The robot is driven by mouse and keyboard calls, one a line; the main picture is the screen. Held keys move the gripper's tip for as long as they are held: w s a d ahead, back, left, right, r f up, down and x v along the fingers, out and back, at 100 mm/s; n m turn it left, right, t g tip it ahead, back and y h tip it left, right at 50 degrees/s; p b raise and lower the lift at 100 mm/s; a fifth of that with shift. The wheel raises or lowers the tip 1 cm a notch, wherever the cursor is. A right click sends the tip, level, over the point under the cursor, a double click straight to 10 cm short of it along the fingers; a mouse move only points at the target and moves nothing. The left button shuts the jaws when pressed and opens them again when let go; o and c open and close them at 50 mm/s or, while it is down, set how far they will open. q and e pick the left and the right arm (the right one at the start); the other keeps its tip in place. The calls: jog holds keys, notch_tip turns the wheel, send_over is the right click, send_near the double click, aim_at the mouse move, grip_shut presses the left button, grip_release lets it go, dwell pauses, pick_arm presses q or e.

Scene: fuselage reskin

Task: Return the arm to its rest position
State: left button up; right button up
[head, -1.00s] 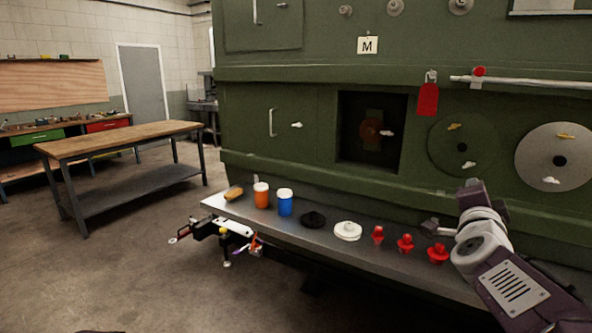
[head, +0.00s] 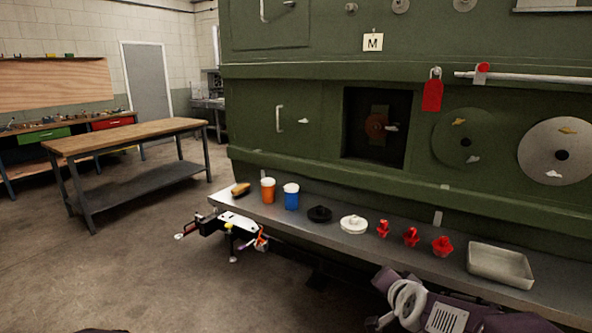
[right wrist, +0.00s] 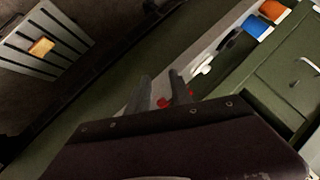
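My right arm comes in at the bottom right of the head view, below the front edge of the metal shelf (head: 340,236). Its gripper is cut off or hidden low in that view. In the right wrist view, the two fingers of my right gripper (right wrist: 160,88) stand apart with nothing held between them. Red plugs (head: 411,237) on the shelf show beyond the fingers. My left gripper is not in view.
The shelf holds a brush, an orange jar (head: 268,191), a blue jar (head: 291,197), black and white caps and a metal tray (head: 500,264). The green fuselage panel (head: 300,160) rises behind. A wooden table (head: 130,135) stands left, with open floor before it.

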jog(key=s+a+f+n+g+y, duration=0.3)
jog(key=s+f+n+g, duration=0.55)
jog(key=s+f, duration=1)
jog(key=s+r+g+h+p, duration=0.1)
jog(key=s+r+p, duration=0.2)
jog(key=r+p, duration=1)
jog(key=shift+a+r+g+h, duration=0.35)
jog(key=shift+a+r, duration=0.1)
jog(key=shift+r, duration=0.35)
